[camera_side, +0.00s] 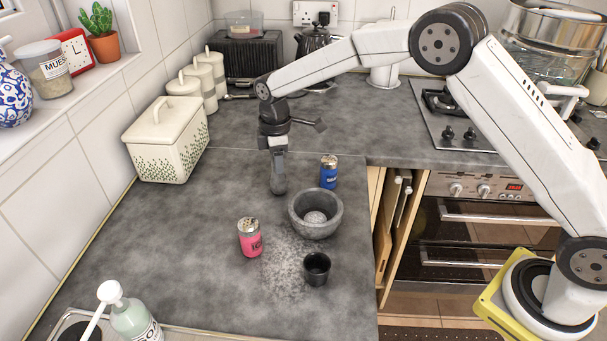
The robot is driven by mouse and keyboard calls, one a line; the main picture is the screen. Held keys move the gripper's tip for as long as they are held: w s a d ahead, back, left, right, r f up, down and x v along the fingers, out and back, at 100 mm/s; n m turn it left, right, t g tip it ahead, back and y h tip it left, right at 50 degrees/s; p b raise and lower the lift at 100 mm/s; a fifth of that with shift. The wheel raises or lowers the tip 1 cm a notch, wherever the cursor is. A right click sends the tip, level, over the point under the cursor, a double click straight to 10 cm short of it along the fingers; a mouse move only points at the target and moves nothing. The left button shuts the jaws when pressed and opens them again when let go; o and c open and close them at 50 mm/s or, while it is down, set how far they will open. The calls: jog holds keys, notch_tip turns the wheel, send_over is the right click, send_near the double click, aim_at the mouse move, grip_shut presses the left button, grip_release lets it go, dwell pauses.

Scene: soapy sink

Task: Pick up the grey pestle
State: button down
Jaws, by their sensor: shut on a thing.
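The grey pestle (279,180) is upright below my gripper (275,148), at the middle of the counter. My gripper points down and is shut on the pestle's upper part, which the fingers partly hide. The rounded lower end shows just left of and behind the grey stone mortar (315,228). I cannot tell from this view whether that end touches the counter.
A blue shaker (329,172) stands close to the right of the pestle. A pink shaker (250,240) and a small black cup (317,267) stand in front, near spilled white grains. A bread bin (165,145) is at the left.

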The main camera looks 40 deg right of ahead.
jog(key=shift+w+r, duration=0.1)
jog(key=shift+r, duration=0.45)
jog(key=s+d+r, duration=0.2)
jog(key=s+r, duration=0.9)
jog(key=s, duration=0.3)
jog(key=shift+r, duration=0.15)
jog(key=shift+w+a+f, duration=0.1)
jog(key=shift+a+f, duration=0.85)
jog(key=shift+a, duration=0.15)
jog(key=shift+f, duration=0.15)
